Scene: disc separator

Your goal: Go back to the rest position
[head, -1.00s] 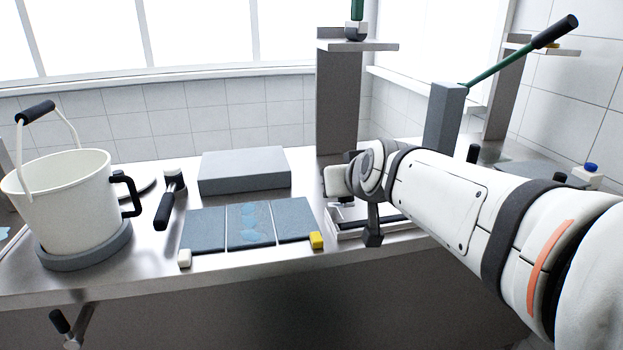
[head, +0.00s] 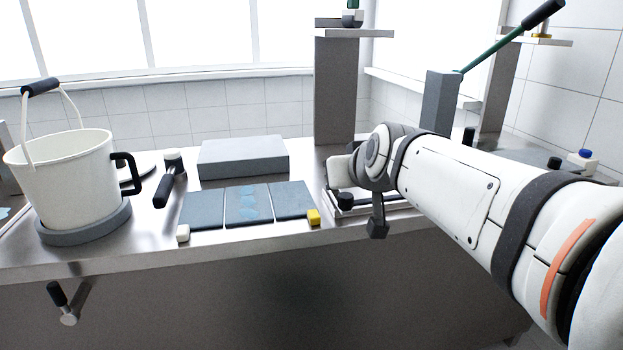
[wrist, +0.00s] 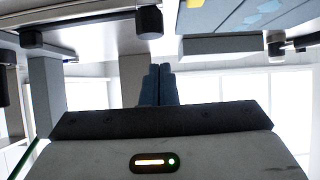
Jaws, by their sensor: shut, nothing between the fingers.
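My gripper (wrist: 158,72) shows in the wrist view with its two dark fingers together, shut and empty. The wrist view is upside down, with the bench top along its upper edge. In the head view my white arm reaches in from the right, and its wrist is over the right part of the steel bench. The fingers are not clearly seen in the head view. Nothing touches the fingers in the wrist view.
A white bucket (head: 66,172) stands on a grey round base (head: 85,226) at left. A grey block (head: 243,158) and flat blue-grey plates (head: 202,208) lie mid-bench. A green lever (head: 505,45) rises from a grey post (head: 440,103) behind my arm. Space above the plates is clear.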

